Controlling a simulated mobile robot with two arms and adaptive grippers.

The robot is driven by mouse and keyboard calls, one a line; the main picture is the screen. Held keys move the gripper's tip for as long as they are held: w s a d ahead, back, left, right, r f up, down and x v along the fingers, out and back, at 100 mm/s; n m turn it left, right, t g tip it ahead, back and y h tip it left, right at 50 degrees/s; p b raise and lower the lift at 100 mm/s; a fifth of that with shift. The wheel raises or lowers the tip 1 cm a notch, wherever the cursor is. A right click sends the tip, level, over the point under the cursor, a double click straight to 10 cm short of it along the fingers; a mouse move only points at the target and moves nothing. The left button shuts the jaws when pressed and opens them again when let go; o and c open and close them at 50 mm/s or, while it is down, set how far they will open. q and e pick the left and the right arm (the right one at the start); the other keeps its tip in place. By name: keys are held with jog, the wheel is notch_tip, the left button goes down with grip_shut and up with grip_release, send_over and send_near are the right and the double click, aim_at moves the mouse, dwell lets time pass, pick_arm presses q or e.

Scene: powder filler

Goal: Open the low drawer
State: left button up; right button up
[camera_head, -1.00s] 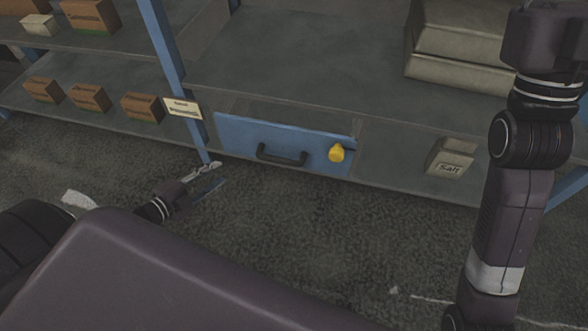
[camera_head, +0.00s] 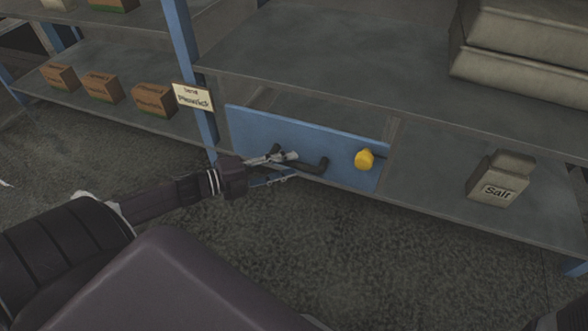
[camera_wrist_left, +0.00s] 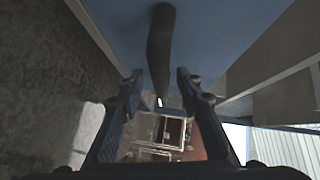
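The low drawer has a blue front (camera_head: 300,140) under the shelf and looks shut. Its dark bar handle (camera_head: 318,168) is partly hidden by my left gripper. My left gripper (camera_head: 286,168) is open, one finger above the other, with its tips at the left part of the handle. In the left wrist view the handle (camera_wrist_left: 161,50) runs between and beyond the two spread fingers (camera_wrist_left: 158,84), against the blue front (camera_wrist_left: 215,30). I cannot tell whether the fingers touch it. My right gripper is not in view.
A yellow knob (camera_head: 364,159) sits on the drawer front, right of the handle. Brown boxes (camera_head: 153,99) and a sign (camera_head: 193,97) are at left, by a blue post (camera_head: 183,45). Floor in front is clear.

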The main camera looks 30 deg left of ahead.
pick_arm(q)
jog(key=shift+b+x, duration=0.45)
jog(key=shift+x, duration=0.75)
grip_shut()
